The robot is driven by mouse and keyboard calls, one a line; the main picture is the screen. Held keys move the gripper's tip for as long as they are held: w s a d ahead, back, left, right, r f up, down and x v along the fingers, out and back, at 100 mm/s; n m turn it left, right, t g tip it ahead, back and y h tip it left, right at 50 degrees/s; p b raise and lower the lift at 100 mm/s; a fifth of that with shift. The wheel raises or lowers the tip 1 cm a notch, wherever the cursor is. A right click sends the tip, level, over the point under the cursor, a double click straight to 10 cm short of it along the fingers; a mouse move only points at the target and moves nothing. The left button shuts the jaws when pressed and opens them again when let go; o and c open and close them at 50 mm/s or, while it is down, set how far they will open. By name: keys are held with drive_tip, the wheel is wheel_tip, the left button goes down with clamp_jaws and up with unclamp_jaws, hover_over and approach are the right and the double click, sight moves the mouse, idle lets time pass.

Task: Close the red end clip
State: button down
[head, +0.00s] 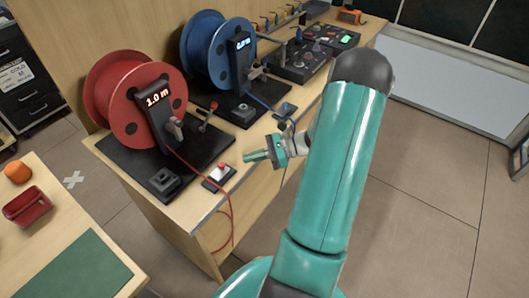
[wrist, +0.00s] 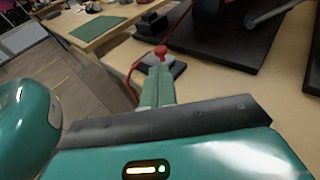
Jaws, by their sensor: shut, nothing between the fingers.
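The red end clip (head: 220,172) sits on a small dark plate near the bench's front edge. It has a pale body and a red knob; it also shows in the wrist view (wrist: 161,52), where the knob stands up. I cannot tell how far its lever is from closed. My gripper (head: 250,156) is shut and empty, to the right of the clip and apart from it in the head view. In the wrist view my gripper (wrist: 157,82) points at the clip and hides part of it. A red cable (head: 190,160) runs from the red reel (head: 118,100) towards the clip.
The red reel's display (head: 155,98) reads 1.0 m. A blue reel (head: 207,52) stands behind it, with a control box (head: 305,65) further back. Red cable hangs over the bench front. A separate table (head: 75,270) with a red tray (head: 28,207) is at left.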

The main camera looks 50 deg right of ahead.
drive_tip(key=x, duration=0.5)
drive_tip(key=shift+w+a, duration=0.25)
drive_tip(key=shift+a, duration=0.05)
drive_tip(key=shift+s+a, duration=0.1)
drive_tip(key=shift+a, duration=0.85)
drive_tip(key=shift+s+a, duration=0.15)
drive_tip(key=shift+a, duration=0.75)
drive_tip(key=shift+s+d+r, duration=0.1)
drive_tip(key=shift+s+d, duration=0.2)
drive_tip(key=shift+d, duration=0.1)
drive_tip(key=v, duration=1.3)
drive_tip(key=shift+d, duration=0.25)
